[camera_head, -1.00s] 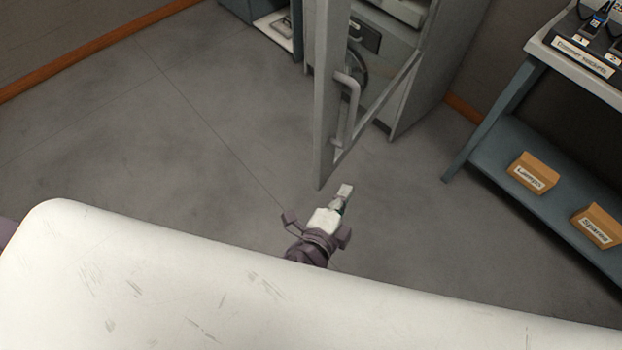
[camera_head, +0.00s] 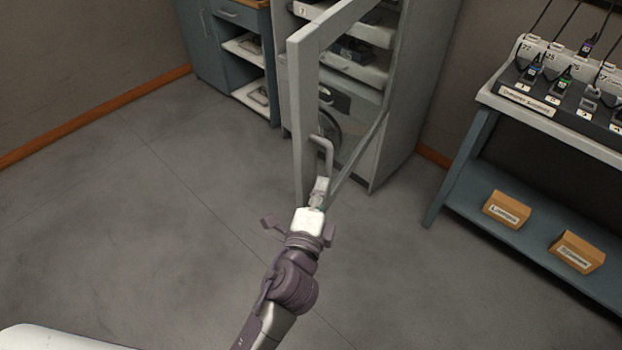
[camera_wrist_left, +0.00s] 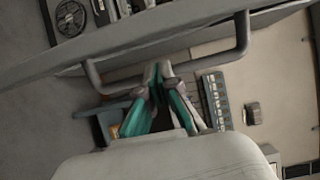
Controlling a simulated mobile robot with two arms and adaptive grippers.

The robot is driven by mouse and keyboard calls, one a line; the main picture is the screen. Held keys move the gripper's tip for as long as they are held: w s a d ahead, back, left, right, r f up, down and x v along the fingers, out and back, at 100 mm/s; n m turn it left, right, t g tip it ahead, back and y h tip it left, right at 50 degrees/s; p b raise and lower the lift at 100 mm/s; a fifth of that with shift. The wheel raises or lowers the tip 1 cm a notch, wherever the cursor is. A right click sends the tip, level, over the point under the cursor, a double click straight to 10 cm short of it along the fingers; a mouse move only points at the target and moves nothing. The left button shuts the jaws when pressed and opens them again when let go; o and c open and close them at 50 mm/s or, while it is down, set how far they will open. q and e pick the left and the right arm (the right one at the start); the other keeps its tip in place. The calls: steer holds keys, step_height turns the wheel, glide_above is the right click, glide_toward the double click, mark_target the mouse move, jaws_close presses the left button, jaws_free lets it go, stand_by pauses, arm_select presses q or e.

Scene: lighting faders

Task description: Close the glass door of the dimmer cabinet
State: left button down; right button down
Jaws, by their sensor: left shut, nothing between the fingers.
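The dimmer cabinet (camera_head: 405,100) stands at the back centre with its glass door (camera_head: 303,125) swung open towards me. A grey bar handle (camera_head: 328,150) is on the door and also shows in the left wrist view (camera_wrist_left: 243,35). My left gripper (camera_head: 321,184) is shut and empty, at the lower end of the handle in the head view. In the left wrist view its closed fingertips (camera_wrist_left: 160,70) overlap the handle's bar. I cannot tell whether they touch it. My right gripper is not in view.
A blue-grey bench (camera_head: 455,170) with a panel of plugs and two orange boxes (camera_head: 507,209) (camera_head: 577,252) stands at the right. A blue cabinet with shelves (camera_head: 205,50) is at the back left. The floor (camera_head: 130,230) at left is clear.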

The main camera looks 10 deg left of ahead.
arm_select(q)
steer(key=shift+w+a, duration=0.2)
steer(key=shift+a, duration=0.35)
steer(key=shift+w+a, duration=0.15)
steer(key=shift+a, duration=0.4)
steer(key=shift+a+r, duration=0.1)
